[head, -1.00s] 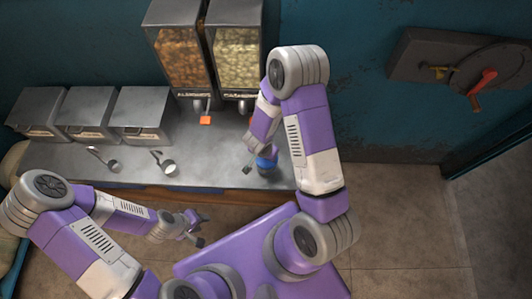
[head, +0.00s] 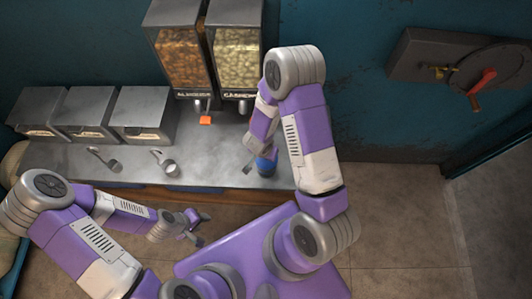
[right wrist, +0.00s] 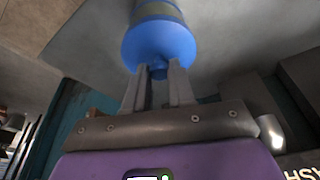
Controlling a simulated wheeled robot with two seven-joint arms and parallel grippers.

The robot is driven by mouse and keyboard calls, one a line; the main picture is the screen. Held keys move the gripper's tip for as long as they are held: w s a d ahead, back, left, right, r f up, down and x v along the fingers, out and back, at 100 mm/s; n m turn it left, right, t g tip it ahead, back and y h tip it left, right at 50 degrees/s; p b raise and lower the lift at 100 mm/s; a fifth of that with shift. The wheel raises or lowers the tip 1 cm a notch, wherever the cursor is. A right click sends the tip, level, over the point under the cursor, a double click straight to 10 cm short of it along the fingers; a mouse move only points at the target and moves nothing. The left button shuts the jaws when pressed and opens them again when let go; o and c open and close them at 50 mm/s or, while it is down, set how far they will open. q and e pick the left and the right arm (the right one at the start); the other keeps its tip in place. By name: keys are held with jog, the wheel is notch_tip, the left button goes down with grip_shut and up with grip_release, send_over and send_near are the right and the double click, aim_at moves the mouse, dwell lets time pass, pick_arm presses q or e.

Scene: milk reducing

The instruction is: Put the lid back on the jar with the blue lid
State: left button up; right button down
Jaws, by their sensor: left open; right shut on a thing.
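The blue lid (right wrist: 158,42) fills the top middle of the right wrist view, with its small knob between my right gripper's fingers (right wrist: 158,82). My right gripper is shut on this knob. The jar (right wrist: 158,8), with a dull yellowish band, shows directly beyond the lid. The lid lies against or very close to the jar's end; I cannot tell whether it is fully seated. In the head view the blue jar and lid (head: 266,166) are near the counter's front right end, partly hidden by my right arm. My left gripper (head: 200,228) is open and empty, in front of the counter.
Two metal scoops (head: 108,160) (head: 165,162) lie on the grey counter (head: 215,160). Three metal bins (head: 90,115) stand at the back left. The counter's middle is clear.

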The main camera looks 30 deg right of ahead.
dwell(0.3)
jog(key=c, duration=0.9)
grip_release()
jog(key=shift+o, duration=0.6)
jog(key=o, duration=0.4)
jog(key=shift+r, duration=0.1)
jog(key=shift+r+p, duration=3.45)
jog(key=shift+p, duration=0.25)
jog(key=shift+c, duration=0.4)
